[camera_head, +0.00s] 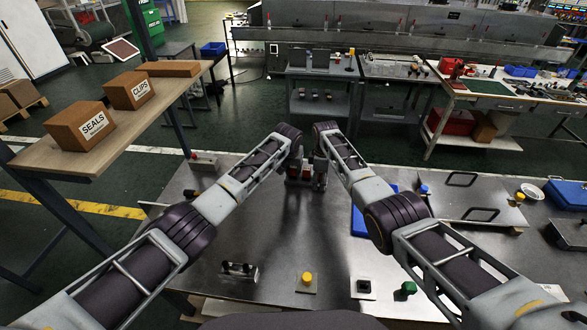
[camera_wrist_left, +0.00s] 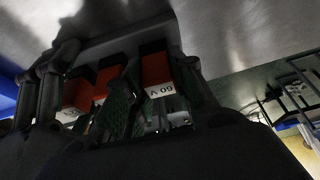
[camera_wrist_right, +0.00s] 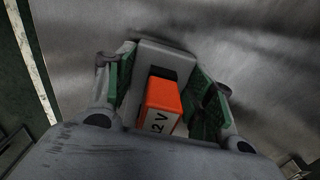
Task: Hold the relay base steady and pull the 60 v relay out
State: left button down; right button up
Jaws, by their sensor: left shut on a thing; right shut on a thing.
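The 60 V relay (camera_wrist_left: 157,72) is an orange-red block with a white label, upside down in the left wrist view. My left gripper (camera_wrist_left: 162,95) is shut on it, one finger on each side. The relay base is a pale grey block (camera_wrist_right: 165,56) on the table, with another orange relay marked 12 V (camera_wrist_right: 162,100) on it. My right gripper (camera_wrist_right: 165,95) is shut on the base, its green-padded fingers on both sides. Two other orange relays (camera_wrist_left: 78,92) show beside the 60 V one. Whether the 60 V relay is fully seated is hidden.
The metal table (camera_head: 250,225) is clear around the base. A yellow button (camera_head: 307,279), a black switch (camera_head: 363,287) and a green button (camera_head: 408,288) stand at the front. A blue tray (camera_head: 360,218) lies right of the base.

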pick_arm(q)
jog(key=shift+r, duration=1.5)
dwell(1.7)
jog(key=shift+r, duration=2.25)
dwell(0.5)
pick_arm(e)
jog(key=o, duration=1.2)
jog(key=shift+r, duration=0.2)
jog(key=shift+r, duration=5.8)
